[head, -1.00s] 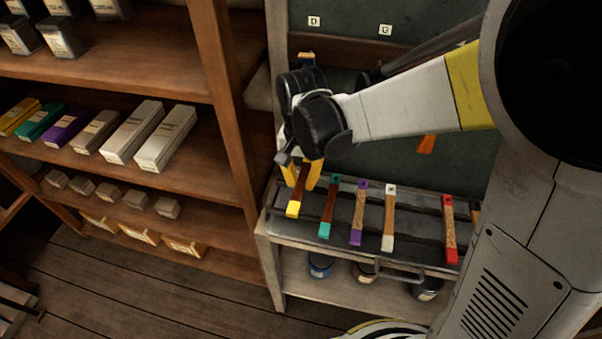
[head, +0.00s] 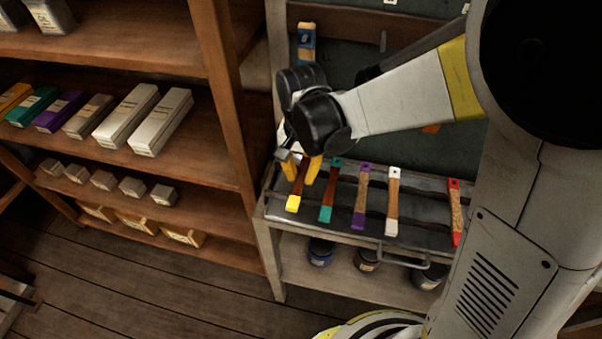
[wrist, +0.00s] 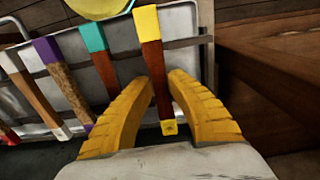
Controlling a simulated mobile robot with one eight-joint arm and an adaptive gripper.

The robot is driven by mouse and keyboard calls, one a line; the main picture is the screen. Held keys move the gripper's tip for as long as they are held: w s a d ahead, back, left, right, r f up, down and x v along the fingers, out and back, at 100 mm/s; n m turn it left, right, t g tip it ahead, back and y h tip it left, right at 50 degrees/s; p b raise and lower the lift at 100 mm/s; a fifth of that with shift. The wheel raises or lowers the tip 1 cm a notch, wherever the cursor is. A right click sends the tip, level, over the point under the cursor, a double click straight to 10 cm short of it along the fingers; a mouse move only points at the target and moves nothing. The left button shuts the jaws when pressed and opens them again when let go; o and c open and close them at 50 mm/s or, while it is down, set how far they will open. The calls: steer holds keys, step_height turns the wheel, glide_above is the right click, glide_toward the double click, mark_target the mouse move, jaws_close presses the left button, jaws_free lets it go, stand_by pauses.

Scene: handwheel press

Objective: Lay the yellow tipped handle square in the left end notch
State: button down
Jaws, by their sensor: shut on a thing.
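The yellow tipped handle (head: 295,197) has a reddish-brown shaft and a yellow block at its near end. My gripper (head: 305,172) is above the left end of the grey tray (head: 285,217), its yellow fingers on either side of this handle. In the wrist view the handle (wrist: 154,65) runs between the two fingers (wrist: 172,105), which are shut on it. It lies at the tray's left end, roughly lengthwise beside the teal handle. The wrist view shows a dark rail beneath it. Whether it is seated in the end notch or just above cannot be told.
To its right on the tray lie the teal tipped (head: 327,203), purple tipped (head: 360,205), white tipped (head: 392,210) and red tipped (head: 456,215) handles. A wooden shelf post (head: 225,95) stands close on the left. Jars (head: 320,252) stand on the shelf below.

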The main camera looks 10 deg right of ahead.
steer(key=shift+f, duration=0.15)
steer(key=shift+f+b, duration=0.55)
steer(key=shift+f, duration=0.05)
steer(key=c, duration=0.8)
jaws_free()
steer(key=shift+c, duration=0.2)
steer(key=shift+r, duration=0.1)
step_height(320, 180, up, 7)
steer(key=p, duration=0.5)
